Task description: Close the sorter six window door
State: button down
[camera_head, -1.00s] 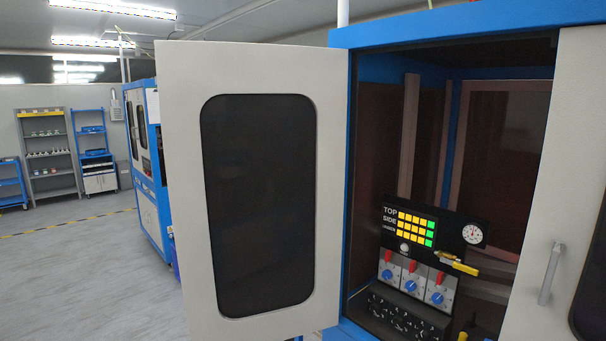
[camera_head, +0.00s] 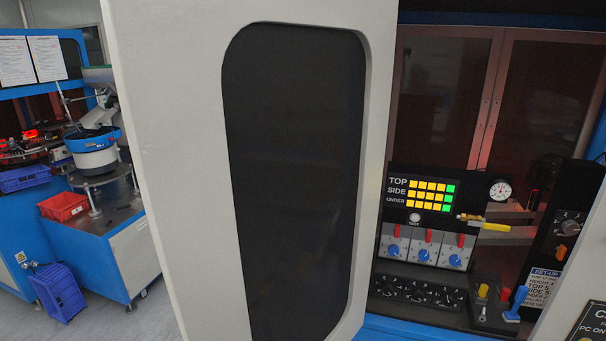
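The sorter's window door (camera_head: 180,150) stands open on the left of the cabinet opening. It is a pale panel with a tall dark rounded window (camera_head: 295,180), and it fills the middle of the view. Its right edge stands beside the opening, through which the cabinet interior shows. No handle shows on the visible face of this door. My gripper is not in view.
Inside the cabinet are a control panel (camera_head: 423,197) with yellow and green squares, a gauge (camera_head: 500,190) and several switches. At left are a blue machine with a bowl feeder (camera_head: 92,150), a red bin (camera_head: 64,207) and a blue crate (camera_head: 58,290) on the floor.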

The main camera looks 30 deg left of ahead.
aim_at(256, 131)
jog(key=k+j+z, duration=0.1)
jog(key=j, duration=0.3)
jog(key=k+j+z, duration=0.1)
jog(key=j, duration=0.35)
jog(key=k+j+z, duration=0.15)
jog(key=j, duration=0.25)
jog(key=k+j+z, duration=0.1)
jog(key=j, duration=0.3)
jog(key=k+j+z, duration=0.1)
jog(key=j, duration=0.25)
jog(key=k+j+z, duration=0.1)
jog(key=k+j, duration=0.15)
jog(key=j, duration=0.15)
jog(key=k+j, duration=0.1)
jog(key=j, duration=0.2)
jog(key=k+j+u, duration=0.35)
jog(key=l, duration=0.1)
